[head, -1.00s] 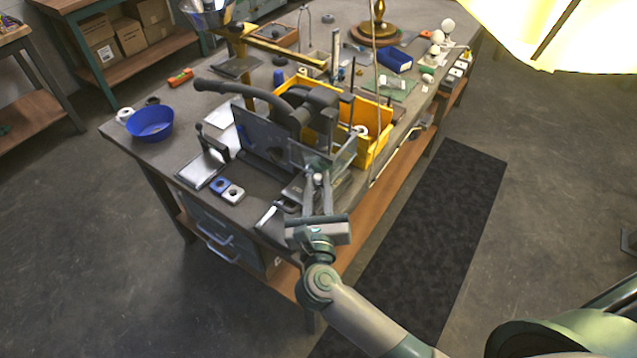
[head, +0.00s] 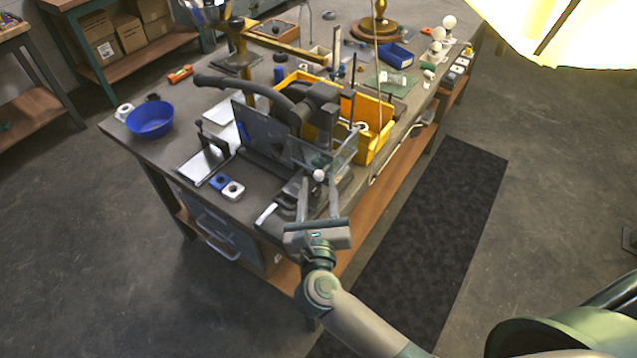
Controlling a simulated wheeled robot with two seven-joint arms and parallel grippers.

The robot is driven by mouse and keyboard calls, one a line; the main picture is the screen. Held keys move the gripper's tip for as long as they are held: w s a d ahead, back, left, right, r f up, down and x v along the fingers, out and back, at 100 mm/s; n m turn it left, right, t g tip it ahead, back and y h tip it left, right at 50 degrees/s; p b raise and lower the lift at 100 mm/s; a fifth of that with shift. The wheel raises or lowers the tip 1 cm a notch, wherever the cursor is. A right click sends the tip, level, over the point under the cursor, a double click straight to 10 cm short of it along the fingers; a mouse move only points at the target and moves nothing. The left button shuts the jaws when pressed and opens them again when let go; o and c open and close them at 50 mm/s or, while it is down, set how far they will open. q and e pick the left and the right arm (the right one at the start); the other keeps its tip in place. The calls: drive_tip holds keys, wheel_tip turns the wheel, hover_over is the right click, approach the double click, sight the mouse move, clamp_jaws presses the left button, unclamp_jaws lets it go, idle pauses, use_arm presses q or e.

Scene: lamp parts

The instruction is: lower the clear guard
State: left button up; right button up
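The clear guard (head: 343,157) is a see-through panel with a thin frame, standing tilted up at the front right of a dark machine with a long curved handle (head: 240,87) on the bench corner. My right gripper (head: 318,184) is just in front of and below the guard, its two fingers spread apart. A small white ball-shaped knob (head: 319,175) shows between the fingertips. I cannot tell whether either finger touches the knob. My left gripper is not in view.
A yellow bin (head: 378,146) stands close behind the guard. A dark upright plate (head: 262,130) is left of it. A blue bowl (head: 150,119) sits at the bench's left edge. A lit lampshade (head: 540,30) hangs at top right. The floor beside the bench is open.

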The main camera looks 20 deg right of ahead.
drive_tip(key=b+v, duration=0.5)
drive_tip(key=v, duration=1)
drive_tip(key=shift+s, duration=0.25)
drive_tip(key=shift+a+r, duration=0.1)
drive_tip(key=shift+r, duration=0.1)
